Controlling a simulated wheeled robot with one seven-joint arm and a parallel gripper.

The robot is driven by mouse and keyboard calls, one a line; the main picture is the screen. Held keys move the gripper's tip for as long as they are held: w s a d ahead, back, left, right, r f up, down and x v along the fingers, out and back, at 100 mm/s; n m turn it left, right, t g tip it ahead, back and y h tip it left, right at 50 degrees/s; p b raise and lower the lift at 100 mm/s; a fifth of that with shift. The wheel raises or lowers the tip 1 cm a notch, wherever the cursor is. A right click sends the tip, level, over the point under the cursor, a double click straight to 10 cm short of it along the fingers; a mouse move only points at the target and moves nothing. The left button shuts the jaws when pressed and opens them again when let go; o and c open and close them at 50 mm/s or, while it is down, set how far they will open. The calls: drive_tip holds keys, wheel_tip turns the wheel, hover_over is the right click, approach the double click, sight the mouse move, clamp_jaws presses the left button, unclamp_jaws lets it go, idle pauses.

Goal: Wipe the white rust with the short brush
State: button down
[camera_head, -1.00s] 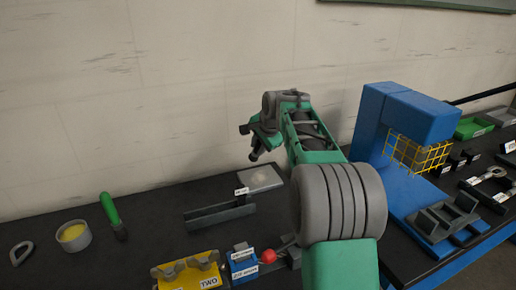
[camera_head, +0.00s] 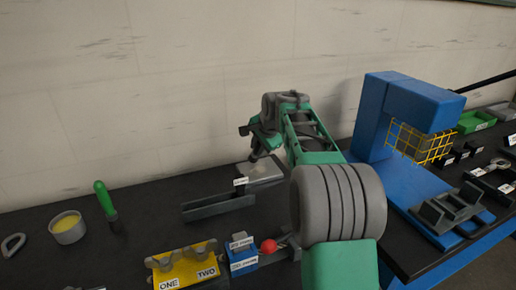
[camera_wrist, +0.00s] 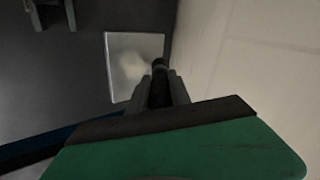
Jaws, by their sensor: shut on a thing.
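A pale square plate (camera_wrist: 118,85) lies flat on the dark bench, with a cloudy whitish patch, the white rust (camera_wrist: 130,66), on its face. In the head view the plate (camera_head: 270,172) is partly behind my gripper (camera_head: 258,150). In the wrist view my gripper (camera_wrist: 162,80) is shut on a dark, short cylindrical thing, seemingly the short brush (camera_wrist: 159,68). Its tip overlaps the plate's right part, just right of the patch. I cannot tell whether it touches the plate. The brush's bristles are not clear.
A grey channel-shaped tray (camera_head: 218,207) stands just in front of the plate. A green-handled tool (camera_head: 106,200) and a cup with yellow contents (camera_head: 68,228) are at left. A yellow block (camera_head: 185,268) is in front; a blue press (camera_head: 410,120) stands right. The wall is close behind.

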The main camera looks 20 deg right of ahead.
drive_tip(key=shift+f, duration=0.45)
